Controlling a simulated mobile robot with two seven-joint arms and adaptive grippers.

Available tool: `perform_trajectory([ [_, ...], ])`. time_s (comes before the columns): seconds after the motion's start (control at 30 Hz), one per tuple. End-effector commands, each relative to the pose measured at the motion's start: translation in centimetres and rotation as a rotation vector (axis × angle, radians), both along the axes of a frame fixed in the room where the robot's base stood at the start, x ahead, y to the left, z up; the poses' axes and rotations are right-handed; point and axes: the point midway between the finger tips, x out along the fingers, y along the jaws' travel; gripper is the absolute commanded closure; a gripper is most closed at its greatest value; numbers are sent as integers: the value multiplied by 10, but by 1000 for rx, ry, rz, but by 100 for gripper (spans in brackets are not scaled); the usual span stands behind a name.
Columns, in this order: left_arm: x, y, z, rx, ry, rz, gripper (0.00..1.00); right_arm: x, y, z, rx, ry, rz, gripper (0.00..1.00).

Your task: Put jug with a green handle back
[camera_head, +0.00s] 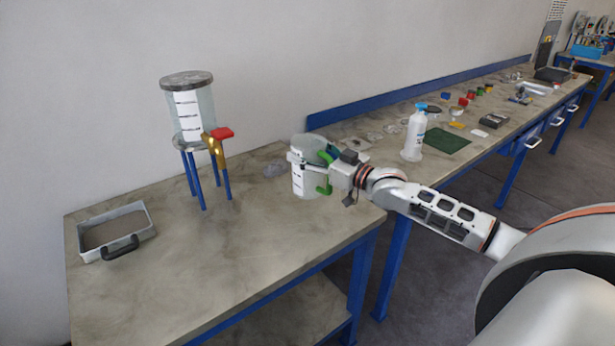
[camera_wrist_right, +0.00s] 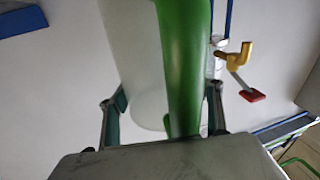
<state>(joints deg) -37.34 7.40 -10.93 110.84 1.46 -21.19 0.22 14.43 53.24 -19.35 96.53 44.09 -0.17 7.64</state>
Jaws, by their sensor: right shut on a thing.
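The jug (camera_head: 304,181) is a pale, see-through vessel with a white scale and a green handle (camera_head: 325,172). It is at the right end of the near table in the head view. I cannot tell whether its base touches the table. My right gripper (camera_head: 322,168) is shut on the green handle. In the right wrist view the green handle (camera_wrist_right: 183,70) runs between the two fingers of my right gripper (camera_wrist_right: 166,112), with the jug's pale wall (camera_wrist_right: 135,50) behind it. My left gripper is not in view.
A clear tank (camera_head: 205,108) on blue legs, with a brass valve and red lever (camera_head: 222,133), stands at the back of the near table (camera_head: 230,240). A grey tray (camera_head: 122,220) with a black handle is at left. A white bottle (camera_head: 414,135) stands on the far bench.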

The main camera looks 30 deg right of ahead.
Motion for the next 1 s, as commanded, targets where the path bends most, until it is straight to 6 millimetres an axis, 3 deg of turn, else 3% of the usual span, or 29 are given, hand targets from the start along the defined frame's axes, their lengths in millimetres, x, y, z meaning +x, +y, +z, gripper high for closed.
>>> perform_trajectory([
  [0.1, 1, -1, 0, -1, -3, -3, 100, 0, 0, -23, 0, 0, 0, 87],
  [0.33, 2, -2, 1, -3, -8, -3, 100, 0, 0, -41, -1, 0, 0, 87],
  [0.57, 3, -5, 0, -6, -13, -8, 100, 0, 0, -73, -1, 0, 0, 87],
  [0.87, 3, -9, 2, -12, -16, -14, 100, 0, 0, -80, -1, 1, 0, 87],
  [0.9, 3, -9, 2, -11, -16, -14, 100, 0, 0, -81, -2, 3, 1, 28],
  [0.93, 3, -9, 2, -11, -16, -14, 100, 0, 0, -81, -2, 3, 1, 20],
  [1.0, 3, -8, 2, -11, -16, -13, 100, 0, 0, -80, -2, 2, 1, 20],
])
